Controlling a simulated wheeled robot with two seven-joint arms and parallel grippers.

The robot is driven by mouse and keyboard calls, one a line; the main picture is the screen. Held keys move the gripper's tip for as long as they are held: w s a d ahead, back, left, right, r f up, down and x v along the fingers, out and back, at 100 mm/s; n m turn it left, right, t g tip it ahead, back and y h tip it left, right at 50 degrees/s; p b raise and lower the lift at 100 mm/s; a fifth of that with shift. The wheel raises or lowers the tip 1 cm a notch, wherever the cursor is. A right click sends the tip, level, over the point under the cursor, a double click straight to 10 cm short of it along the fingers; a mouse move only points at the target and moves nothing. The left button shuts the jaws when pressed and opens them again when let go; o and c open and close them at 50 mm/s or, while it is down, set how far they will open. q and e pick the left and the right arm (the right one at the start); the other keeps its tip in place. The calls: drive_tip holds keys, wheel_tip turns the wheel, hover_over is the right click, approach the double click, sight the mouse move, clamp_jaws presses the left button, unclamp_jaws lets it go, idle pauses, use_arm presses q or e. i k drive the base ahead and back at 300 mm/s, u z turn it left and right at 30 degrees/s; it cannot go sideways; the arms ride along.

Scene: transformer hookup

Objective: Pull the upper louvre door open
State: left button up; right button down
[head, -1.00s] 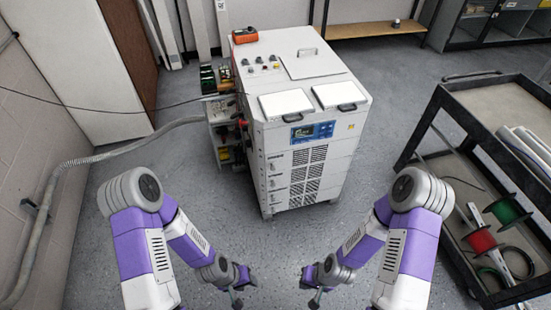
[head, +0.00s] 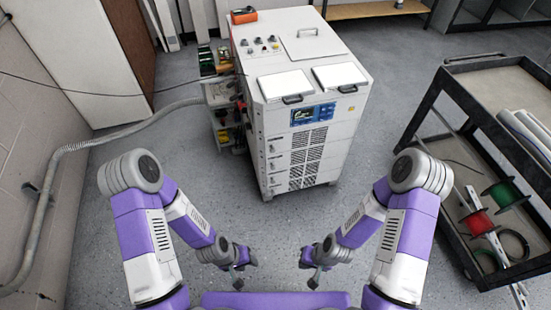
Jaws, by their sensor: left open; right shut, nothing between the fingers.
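The white transformer cabinet (head: 342,120) stands ahead of me in the head view, upright on the floor. Its front face has several stacked louvre panels; the upper louvre door (head: 307,140) sits just under the blue display panel (head: 313,114) and looks closed. My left gripper (head: 238,278) is open and empty, low in front of the cabinet. My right gripper (head: 313,279) is shut with nothing in it, to the right of the left one. Both are well apart from the cabinet. Small dark latches show at the left edge of the panels.
A dark cart (head: 447,110) with red and green cable spools stands at the right. A grey conduit (head: 75,147) runs along the left wall. Terminal gear (head: 224,117) projects from the cabinet's left side. The floor (head: 215,205) between me and the cabinet is clear.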

sight(319, 135)
drive_tip(key=u, duration=0.85)
drive_tip(key=i, duration=0.35)
drive_tip(key=z, duration=0.4)
